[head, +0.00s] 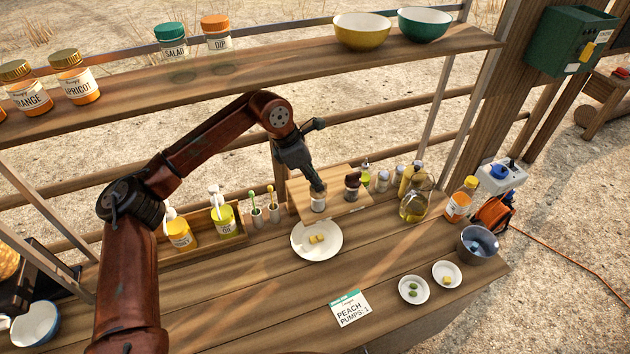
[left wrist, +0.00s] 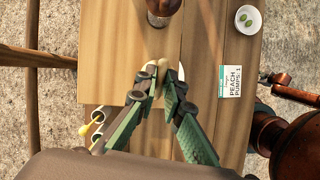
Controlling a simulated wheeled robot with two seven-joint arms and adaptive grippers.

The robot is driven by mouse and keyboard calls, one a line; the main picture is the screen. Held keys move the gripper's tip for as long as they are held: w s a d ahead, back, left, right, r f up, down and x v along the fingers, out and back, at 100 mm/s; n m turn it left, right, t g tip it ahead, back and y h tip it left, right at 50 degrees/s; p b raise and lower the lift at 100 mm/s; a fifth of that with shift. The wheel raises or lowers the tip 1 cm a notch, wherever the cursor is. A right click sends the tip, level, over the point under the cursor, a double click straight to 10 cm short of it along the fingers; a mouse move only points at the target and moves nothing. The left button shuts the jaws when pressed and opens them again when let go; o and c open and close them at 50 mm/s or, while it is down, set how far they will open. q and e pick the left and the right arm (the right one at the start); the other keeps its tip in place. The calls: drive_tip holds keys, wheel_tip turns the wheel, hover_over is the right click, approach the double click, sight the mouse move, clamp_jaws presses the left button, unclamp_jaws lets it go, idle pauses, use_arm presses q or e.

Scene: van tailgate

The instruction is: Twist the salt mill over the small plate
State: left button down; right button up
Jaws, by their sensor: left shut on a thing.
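My left gripper (head: 317,186) is shut on the top of the salt mill (head: 318,203), a small clear-bodied mill at the front left of a wooden board. I cannot tell whether the mill's foot touches the board. In the left wrist view the gripper (left wrist: 160,82) closes around a pale knob, and its fingers hide most of the mill. The small white plate (head: 334,248) lies just in front of the mill, with yellow pieces (head: 317,239) on it. My right gripper is not in view.
A dark-topped mill (head: 352,186) stands on the wooden board (head: 301,193) right of the salt mill. Bottles and an oil jug (head: 414,206) stand further right. Sauce bottles in a wooden caddy (head: 196,236) stand left. A shelf (head: 270,64) runs above.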

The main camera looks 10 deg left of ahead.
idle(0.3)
use_arm(q)
drive_tip(key=c, duration=2)
unclamp_jaws()
drive_tip(key=shift+c, duration=0.2)
drive_tip(key=shift+r, duration=0.1)
drive_tip(key=shift+s+a+r, duration=0.1)
drive_tip(key=shift+r, duration=0.25)
drive_tip(key=s+a, duration=0.5)
drive_tip(key=a, duration=0.6)
drive_tip(key=shift+a, duration=0.1)
